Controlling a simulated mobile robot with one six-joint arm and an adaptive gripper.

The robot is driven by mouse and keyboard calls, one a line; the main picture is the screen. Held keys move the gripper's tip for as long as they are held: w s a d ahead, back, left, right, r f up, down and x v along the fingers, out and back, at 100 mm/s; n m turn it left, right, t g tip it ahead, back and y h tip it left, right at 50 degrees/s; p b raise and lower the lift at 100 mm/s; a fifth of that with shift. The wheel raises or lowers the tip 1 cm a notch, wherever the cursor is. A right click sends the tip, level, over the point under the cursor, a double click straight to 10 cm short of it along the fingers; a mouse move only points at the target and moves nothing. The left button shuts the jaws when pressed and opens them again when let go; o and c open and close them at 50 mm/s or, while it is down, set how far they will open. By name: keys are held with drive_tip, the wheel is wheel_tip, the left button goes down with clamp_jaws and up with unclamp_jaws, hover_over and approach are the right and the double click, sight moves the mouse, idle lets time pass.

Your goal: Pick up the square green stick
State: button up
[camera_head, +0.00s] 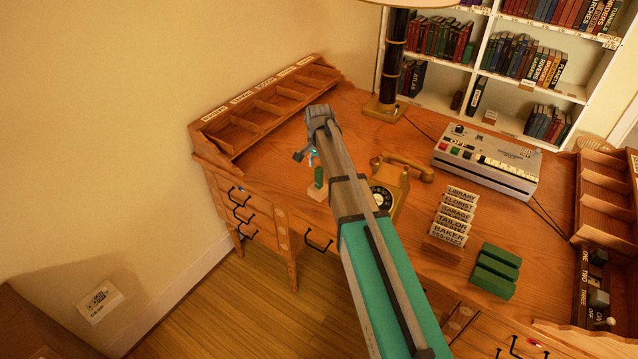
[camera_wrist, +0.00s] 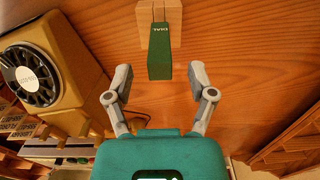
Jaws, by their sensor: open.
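The square green stick (camera_wrist: 160,52) stands out from a light wooden block (camera_wrist: 174,20) in the wrist view, with small pale lettering on it. Two thin prongs show behind it. In the head view the green stick (camera_head: 319,177) is upright on its wooden block (camera_head: 316,192) near the desk's front left edge. My gripper (camera_wrist: 160,80) is open and empty. Its two fingers lie to the left and right of the stick's near end in the wrist view, apart from it.
A yellow rotary telephone (camera_head: 392,185) stands close by, right of the stick. A lamp (camera_head: 388,90), a keyed machine (camera_head: 487,158), name signs (camera_head: 450,218) and a green ridged block (camera_head: 495,270) are farther off. A compartment rack (camera_head: 265,105) lines the desk's left back. Desk top left of the stick is clear.

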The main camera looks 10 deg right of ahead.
drive_tip(key=shift+f+b, duration=0.65)
drive_tip(key=shift+f, duration=0.3)
clamp_jaws()
